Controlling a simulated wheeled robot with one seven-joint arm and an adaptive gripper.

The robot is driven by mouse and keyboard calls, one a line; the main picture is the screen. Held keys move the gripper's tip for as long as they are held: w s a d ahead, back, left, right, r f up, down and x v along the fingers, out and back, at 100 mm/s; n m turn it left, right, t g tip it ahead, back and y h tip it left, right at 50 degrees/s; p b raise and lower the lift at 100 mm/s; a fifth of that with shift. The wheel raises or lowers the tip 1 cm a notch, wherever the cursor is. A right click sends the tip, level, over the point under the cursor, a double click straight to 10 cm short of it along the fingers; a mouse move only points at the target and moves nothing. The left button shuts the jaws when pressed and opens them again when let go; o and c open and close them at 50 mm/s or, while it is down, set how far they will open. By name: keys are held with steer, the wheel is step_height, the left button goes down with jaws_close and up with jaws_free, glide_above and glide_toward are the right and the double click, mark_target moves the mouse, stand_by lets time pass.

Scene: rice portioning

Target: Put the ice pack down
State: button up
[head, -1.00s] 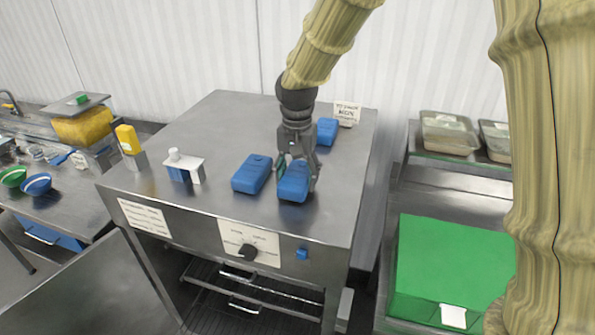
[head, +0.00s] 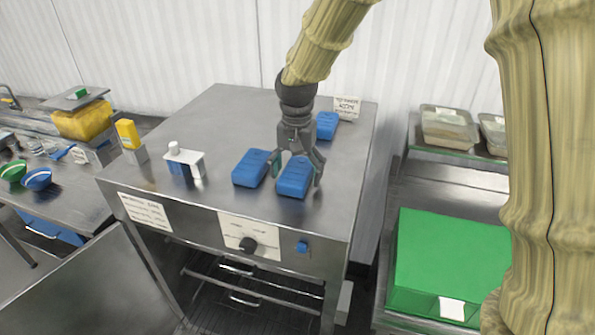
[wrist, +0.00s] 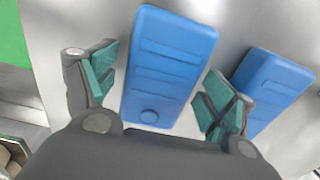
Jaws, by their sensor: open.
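Three blue ice packs lie on the steel worktop. One ice pack (head: 295,178) lies flat near the front, directly below my gripper (head: 297,174). In the wrist view this ice pack (wrist: 168,62) lies between my two spread fingers (wrist: 155,90), with a gap on both sides. A second ice pack (head: 251,168) lies just to its left in the head view and shows beside a finger in the wrist view (wrist: 268,88). A third ice pack (head: 327,125) lies farther back, near a small sign. My gripper is open and holds nothing.
The steel worktop (head: 225,115) has free room at the back left. A white stand (head: 185,160) and a yellow item (head: 128,134) stand on its left. A green box (head: 450,260) sits lower at the right, with lidded trays (head: 448,128) behind.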

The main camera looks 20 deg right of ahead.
mark_target(298, 170)
step_height(298, 170, up, 12)
steer(key=b, duration=0.4)
steer(key=shift+r, duration=0.15)
steer(key=shift+d, duration=0.1)
